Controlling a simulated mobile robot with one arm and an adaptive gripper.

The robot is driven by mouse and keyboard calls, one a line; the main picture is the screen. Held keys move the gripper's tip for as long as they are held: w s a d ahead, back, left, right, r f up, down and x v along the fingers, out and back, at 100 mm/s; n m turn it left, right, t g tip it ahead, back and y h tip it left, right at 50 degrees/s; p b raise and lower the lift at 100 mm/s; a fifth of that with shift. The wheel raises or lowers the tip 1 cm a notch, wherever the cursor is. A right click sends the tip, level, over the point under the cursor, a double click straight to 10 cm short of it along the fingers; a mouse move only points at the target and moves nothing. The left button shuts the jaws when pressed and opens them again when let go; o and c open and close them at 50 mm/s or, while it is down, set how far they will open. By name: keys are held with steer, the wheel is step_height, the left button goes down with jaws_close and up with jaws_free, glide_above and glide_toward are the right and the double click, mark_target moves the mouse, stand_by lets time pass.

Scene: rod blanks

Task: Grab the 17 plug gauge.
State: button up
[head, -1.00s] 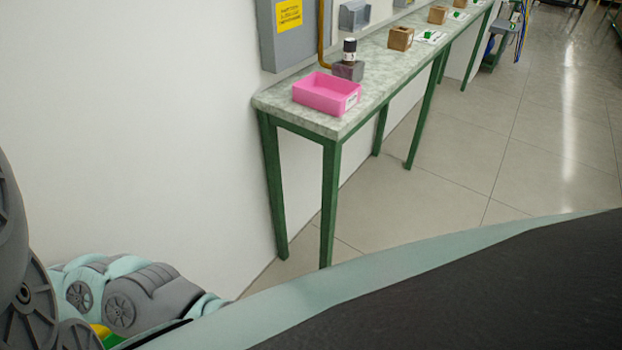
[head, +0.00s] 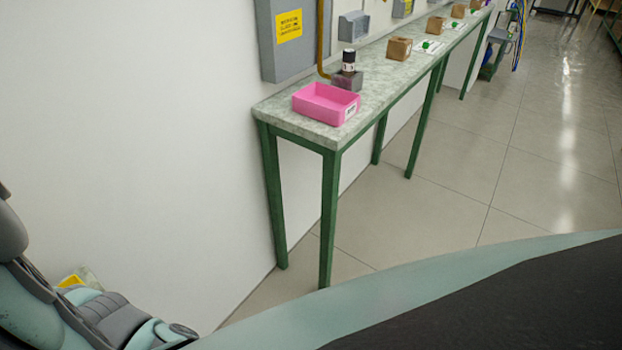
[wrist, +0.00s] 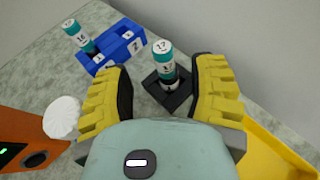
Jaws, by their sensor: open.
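In the wrist view, a teal and white plug gauge (wrist: 162,58) marked 17 stands upright in a dark square block (wrist: 180,96). My gripper (wrist: 161,78) is open, with one yellow-padded finger to the left of this gauge and one to the right. I cannot tell how far the fingertips are from it. A second teal and white gauge (wrist: 78,36) stands tilted in the picture in a blue block (wrist: 122,42) at the upper left; its small marks are hard to read. My gripper is not visible in the head view.
In the wrist view, an orange device (wrist: 25,140) and a white round knob (wrist: 62,117) lie left, and a yellow tray (wrist: 268,150) lies right. The head view shows a green-legged bench (head: 330,215) with a pink tray (head: 325,104); open floor lies right.

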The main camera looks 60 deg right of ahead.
steer(key=x, duration=0.3)
steer(key=shift+w+d, duration=0.15)
steer(key=shift+x, duration=0.85)
steer(key=shift+o, duration=0.2)
jaws_close()
